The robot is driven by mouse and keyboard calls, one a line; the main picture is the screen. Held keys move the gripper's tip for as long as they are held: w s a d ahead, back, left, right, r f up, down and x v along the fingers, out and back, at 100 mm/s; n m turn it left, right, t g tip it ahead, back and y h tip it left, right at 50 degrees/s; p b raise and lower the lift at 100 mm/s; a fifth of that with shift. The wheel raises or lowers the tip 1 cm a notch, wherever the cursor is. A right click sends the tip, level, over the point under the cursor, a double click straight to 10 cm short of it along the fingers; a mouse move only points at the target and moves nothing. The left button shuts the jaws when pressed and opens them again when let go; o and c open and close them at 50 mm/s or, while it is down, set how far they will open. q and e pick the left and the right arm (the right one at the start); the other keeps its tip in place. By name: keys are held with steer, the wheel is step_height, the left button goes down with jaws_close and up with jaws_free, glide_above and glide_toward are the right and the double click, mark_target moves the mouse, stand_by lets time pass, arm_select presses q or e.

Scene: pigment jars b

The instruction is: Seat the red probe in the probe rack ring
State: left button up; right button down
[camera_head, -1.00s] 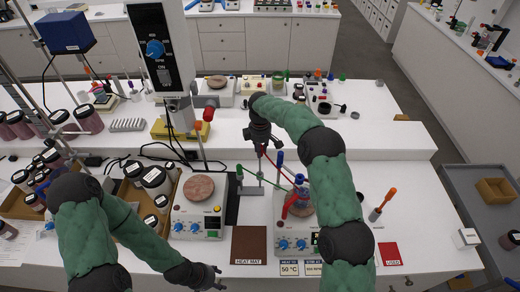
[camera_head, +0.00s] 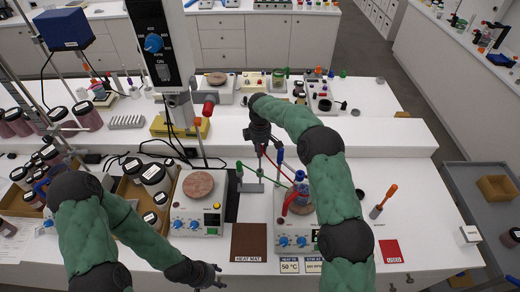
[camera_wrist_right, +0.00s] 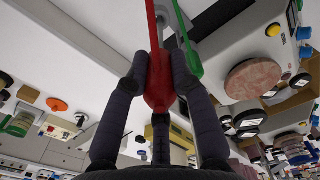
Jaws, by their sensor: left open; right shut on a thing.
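My right gripper (camera_head: 263,144) is shut on the red probe (camera_head: 264,151), above the small grey rack stand near the back of the bench. In the right wrist view the probe's red body (camera_wrist_right: 157,80) sits between both fingers (camera_wrist_right: 160,75), and a green rod or lead runs beside it. The probe rack (camera_head: 252,187) has a grey base and uprights, with a green-topped piece (camera_head: 239,170) at its left. Its ring is too small to make out, so I cannot tell whether the probe touches it. My left gripper (camera_head: 213,275) is open and empty at the front edge.
A hot plate with a pink disc (camera_head: 198,184) stands left of the rack. Another hot plate (camera_head: 294,238) carries a vessel with a red clamp (camera_head: 297,200), partly behind my right arm. A brown heat mat (camera_head: 249,242) lies between them. Thin red and green leads cross near the rack.

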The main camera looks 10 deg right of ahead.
steer(key=shift+f+b, duration=0.7)
steer(key=shift+f, duration=0.6)
steer(key=c, duration=1)
jaws_free()
step_height(320, 180, up, 12)
steer(key=shift+r, duration=0.1)
